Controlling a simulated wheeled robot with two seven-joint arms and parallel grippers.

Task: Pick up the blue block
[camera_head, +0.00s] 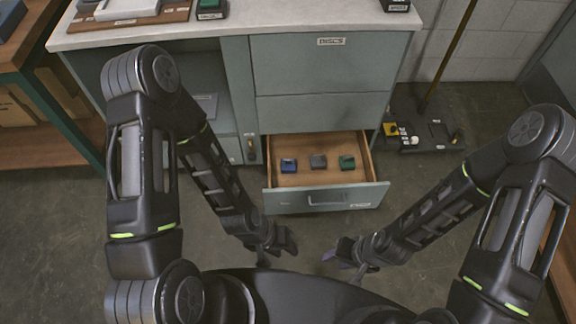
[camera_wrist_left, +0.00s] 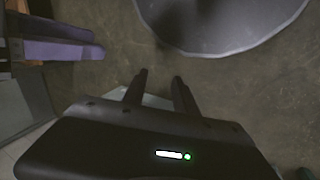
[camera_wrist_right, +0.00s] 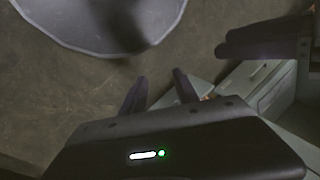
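The blue block (camera_head: 288,166) lies in the open drawer (camera_head: 281,201) of the grey-green cabinet, at the left of a row of three blocks. My left gripper (camera_head: 277,250) is in front of the drawer, on the near side, apart from the block. In the left wrist view its two fingers (camera_wrist_left: 160,82) stand apart with nothing between them. My right gripper (camera_head: 344,264) is to the right of the left one, also on the near side of the drawer. In the right wrist view its fingers (camera_wrist_right: 160,82) are apart and empty. No block is distinguishable in either wrist view.
A grey block (camera_head: 318,161) and a green block (camera_head: 347,162) share the drawer, with gaps between the blocks. The drawer front has a handle (camera_head: 327,199). The countertop (camera_head: 270,20) is above it. A dark tray (camera_head: 420,133) with small items sits on the floor to the right.

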